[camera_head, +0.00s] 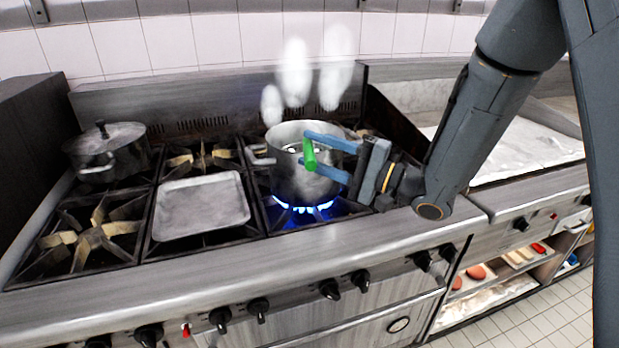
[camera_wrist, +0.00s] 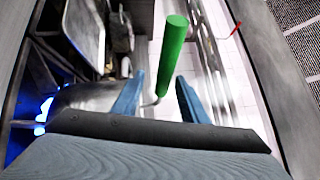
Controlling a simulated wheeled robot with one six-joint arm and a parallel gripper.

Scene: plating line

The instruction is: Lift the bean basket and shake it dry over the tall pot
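The tall pot (camera_head: 292,187) is a steel pot standing on a lit burner, with white steam above it. A green handle (camera_head: 310,154) shows at the pot's front right, near its rim. It appears to belong to the bean basket, whose body I cannot make out inside the pot. My gripper (camera_head: 316,157) has its two blue fingers apart, close to the handle. In the wrist view the green handle (camera_wrist: 173,55) rises ahead of and between the open fingertips (camera_wrist: 158,88), with a gap visible on both sides. The pot's steel side is at left there, partly hidden.
A lidded pot (camera_head: 105,160) stands on the back left of the stove. A shallow metal tray (camera_head: 201,207) lies on the grates left of the tall pot. Blue flame (camera_head: 303,208) burns under the tall pot. A tiled wall (camera_head: 120,45) is behind.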

